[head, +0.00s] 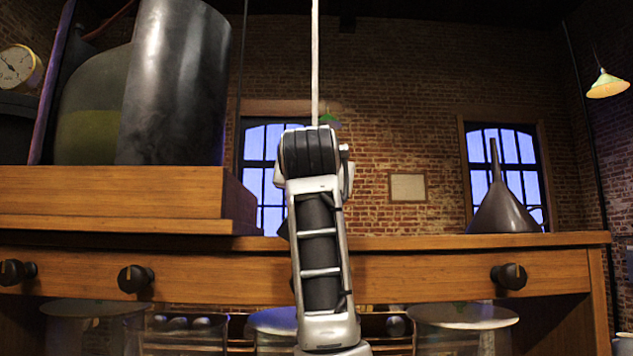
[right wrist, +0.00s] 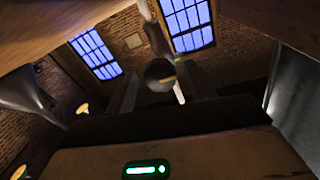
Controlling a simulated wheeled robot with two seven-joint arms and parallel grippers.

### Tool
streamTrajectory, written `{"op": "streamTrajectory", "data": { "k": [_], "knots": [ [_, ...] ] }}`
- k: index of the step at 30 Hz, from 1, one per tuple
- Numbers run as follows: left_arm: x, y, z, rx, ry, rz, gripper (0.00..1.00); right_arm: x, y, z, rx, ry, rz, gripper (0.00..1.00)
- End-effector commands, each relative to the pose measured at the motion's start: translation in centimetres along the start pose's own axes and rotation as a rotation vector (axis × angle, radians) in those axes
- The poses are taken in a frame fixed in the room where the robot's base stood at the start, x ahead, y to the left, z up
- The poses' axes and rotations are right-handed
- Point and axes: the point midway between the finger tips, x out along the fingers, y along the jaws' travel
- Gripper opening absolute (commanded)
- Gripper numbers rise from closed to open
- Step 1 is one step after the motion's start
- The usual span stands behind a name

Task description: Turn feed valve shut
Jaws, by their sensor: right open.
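In the right wrist view, a dark round knob (right wrist: 160,76) with a pale yellow stripe shows between the two dark fingers of my right gripper (right wrist: 164,86). The fingers stand apart on either side of it; I cannot tell whether either touches it. Whether this knob is the feed valve is not certain. In the head view, my arm rises in the middle and hides whatever lies behind it; the gripper's fingers are not visible there. My left gripper is in neither view.
The wooden bench (head: 430,272) carries black knobs on its front, one at the right (head: 509,276) and one at the left (head: 135,279). A dark metal cylinder (head: 175,85) stands at left. A grey funnel (head: 505,208) stands at right. Glass jars sit below.

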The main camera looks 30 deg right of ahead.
Motion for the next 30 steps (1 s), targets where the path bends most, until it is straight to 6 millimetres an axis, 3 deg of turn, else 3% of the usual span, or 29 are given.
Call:
{"op": "streamTrajectory", "data": {
  "k": [6,14,19,30],
  "knots": [
    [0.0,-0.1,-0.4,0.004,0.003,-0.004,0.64,1.5,0.1,0.0,0.0,0.0,0.001,0.54],
    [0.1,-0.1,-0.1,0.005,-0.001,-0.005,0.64,1.6,0.0,0.0,0.0,0.0,0.0,0.54],
    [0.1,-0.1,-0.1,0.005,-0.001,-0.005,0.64,1.6,0.0,0.0,0.0,0.0,0.001,0.11],
    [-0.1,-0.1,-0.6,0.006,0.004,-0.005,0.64,1.5,0.0,0.0,0.039,-0.003,0.001,0.11]
  ]
}}
